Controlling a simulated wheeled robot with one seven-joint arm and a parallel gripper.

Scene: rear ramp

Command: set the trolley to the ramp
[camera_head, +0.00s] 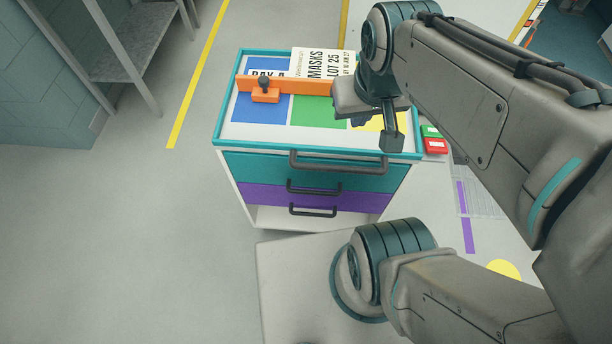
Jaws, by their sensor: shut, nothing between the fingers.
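The trolley (233,187) stands in front of me, with a teal rim, teal and purple drawers and dark handles. Its top carries blue, green and yellow fields, an orange bar (303,87) with an orange clamp block and dark knob (265,92), and a white card reading "MASKS LOT 25" (318,64). A dark push handle (338,163) runs along the near edge. My gripper (391,140) is shut and empty over the right part of the top, partly hiding the yellow field. Whether it touches the trolley is unclear. I cannot make out the ramp for certain.
Green and red boxes (433,139) sit at the trolley's right side. A grey metal shelf (135,40) stands at the upper left. A yellow floor line (197,82) runs left of the trolley. Grey floor at the left is clear. A purple strip (465,215) lies at the right.

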